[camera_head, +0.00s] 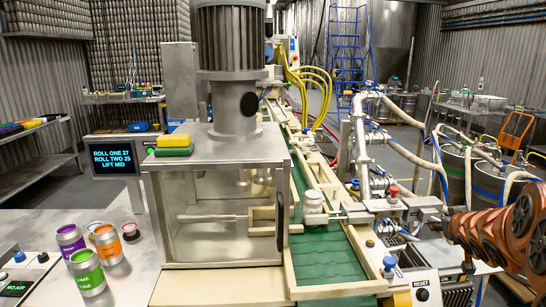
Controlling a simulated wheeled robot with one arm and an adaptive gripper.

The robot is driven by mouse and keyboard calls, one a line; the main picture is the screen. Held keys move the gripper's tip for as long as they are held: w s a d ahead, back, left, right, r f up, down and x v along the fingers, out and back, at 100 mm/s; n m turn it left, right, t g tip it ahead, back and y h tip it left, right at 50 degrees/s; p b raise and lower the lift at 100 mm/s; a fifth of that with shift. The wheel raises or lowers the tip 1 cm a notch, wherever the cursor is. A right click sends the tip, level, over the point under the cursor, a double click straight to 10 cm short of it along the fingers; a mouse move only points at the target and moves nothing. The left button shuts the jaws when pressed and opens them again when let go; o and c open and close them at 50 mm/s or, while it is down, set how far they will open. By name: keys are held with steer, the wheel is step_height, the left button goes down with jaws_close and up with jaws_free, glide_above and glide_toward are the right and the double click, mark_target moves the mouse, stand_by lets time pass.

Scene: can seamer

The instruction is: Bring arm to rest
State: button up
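The can seamer (222,160) is a clear-walled metal cabinet with a large grey motor (230,60) on top. Its panel (115,163) reads ROLL ONE 27, ROLL TWO 25, LIFT MID. A purple can (70,240), an orange can (108,244) and a green can (86,272) stand upright close together on the metal counter (130,290) at the left. A small pale can-like piece (313,203) sits on the green conveyor (330,255).
Yellow and green blocks (174,145) lie on the cabinet top. A reddish-brown ribbed object (495,235) fills the right edge. A RESET box (420,290) stands at the lower right, with pipes and tanks (490,185) behind. A shelf (35,150) stands at the far left.

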steer(key=s+a+f+g+y, duration=0.1)
steer(key=s+a+f+g, duration=0.2)
steer(key=s+a, duration=0.6)
steer(key=s+a+f+g+y, duration=0.1)
steer(key=s+a+f+g, duration=0.2)
steer(key=s, duration=1.6)
steer(key=s+a+f+g+y, duration=0.1)
steer(key=s+a+f+g, duration=0.2)
steer(key=s+a+g, duration=0.4)
steer(key=s+a, duration=0.7)
steer(key=a, duration=0.1)
steer(key=shift+a+f+g+y, duration=0.35)
steer(key=shift+a+g+y, duration=0.05)
steer(key=shift+c, duration=0.3)
